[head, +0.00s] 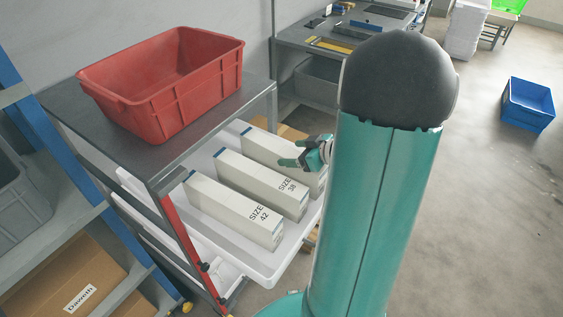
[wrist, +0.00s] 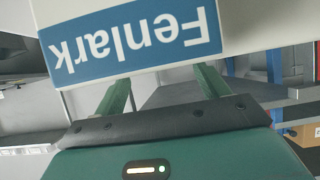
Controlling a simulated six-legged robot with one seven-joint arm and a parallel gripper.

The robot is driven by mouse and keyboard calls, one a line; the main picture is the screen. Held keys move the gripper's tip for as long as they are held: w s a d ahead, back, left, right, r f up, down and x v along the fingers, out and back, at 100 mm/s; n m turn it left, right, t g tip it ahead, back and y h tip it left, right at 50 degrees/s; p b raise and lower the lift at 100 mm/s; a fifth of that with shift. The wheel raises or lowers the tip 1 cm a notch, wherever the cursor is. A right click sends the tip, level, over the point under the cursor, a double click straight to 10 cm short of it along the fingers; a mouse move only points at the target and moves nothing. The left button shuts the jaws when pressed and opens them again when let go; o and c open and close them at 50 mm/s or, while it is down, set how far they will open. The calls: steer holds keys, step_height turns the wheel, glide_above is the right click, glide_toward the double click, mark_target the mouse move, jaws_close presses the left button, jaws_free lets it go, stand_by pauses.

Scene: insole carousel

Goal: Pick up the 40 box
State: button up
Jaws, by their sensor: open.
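Three long white boxes lie side by side on a white tray (head: 265,272). The nearest box (head: 232,209) reads SIZE 42 and the middle box (head: 262,184) reads SIZE 38. The farthest box (head: 262,148) is partly covered by my gripper and arm, and no size shows on it. No box visibly reads 40. My gripper (head: 291,153) is open and empty, over or beside the farthest box. In the wrist view, my gripper's fingers (wrist: 160,88) point at a white box (wrist: 262,12) with a blue Fenlark label (wrist: 135,40), upside down and close up. Its size is not visible.
A red bin (head: 165,85) stands on the dark rack top (head: 110,140) above the tray. A shelf with a cardboard box (head: 75,275) is at the left. A workbench (head: 330,45) stands behind. A blue crate (head: 528,104) sits on open floor at the right.

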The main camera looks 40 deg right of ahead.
mark_target(287, 152)
steer(key=x, duration=0.3)
steer(key=shift+w+d, duration=0.1)
steer(key=c, duration=1.5)
